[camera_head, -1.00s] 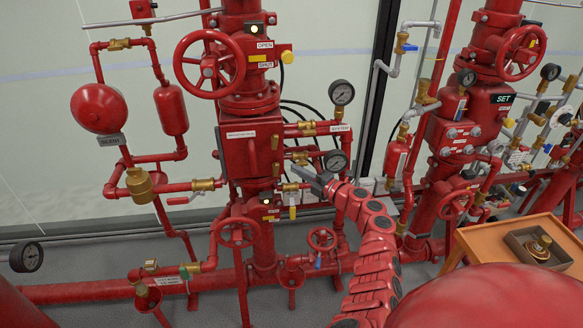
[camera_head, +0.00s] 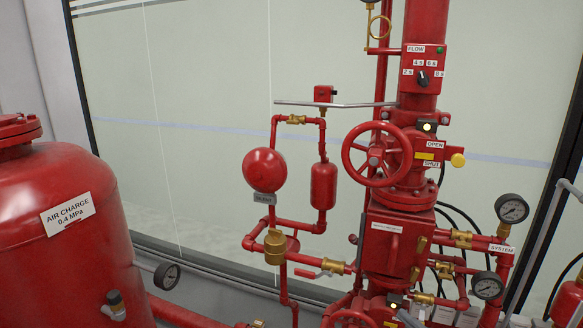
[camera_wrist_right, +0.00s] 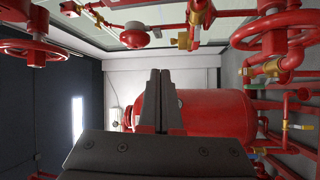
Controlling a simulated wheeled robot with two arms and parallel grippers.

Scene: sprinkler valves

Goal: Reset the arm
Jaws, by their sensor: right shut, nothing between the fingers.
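My right gripper (camera_wrist_right: 160,74) shows in the right wrist view with its two dark fingers together, shut and empty. The rest of my right arm is out of the head view. My left gripper is in neither view.
The red valve station (camera_head: 395,240) has a handwheel (camera_head: 377,155), a bell (camera_head: 265,170) and gauges (camera_head: 512,208). A red air-charge tank (camera_head: 65,265) stands at left.

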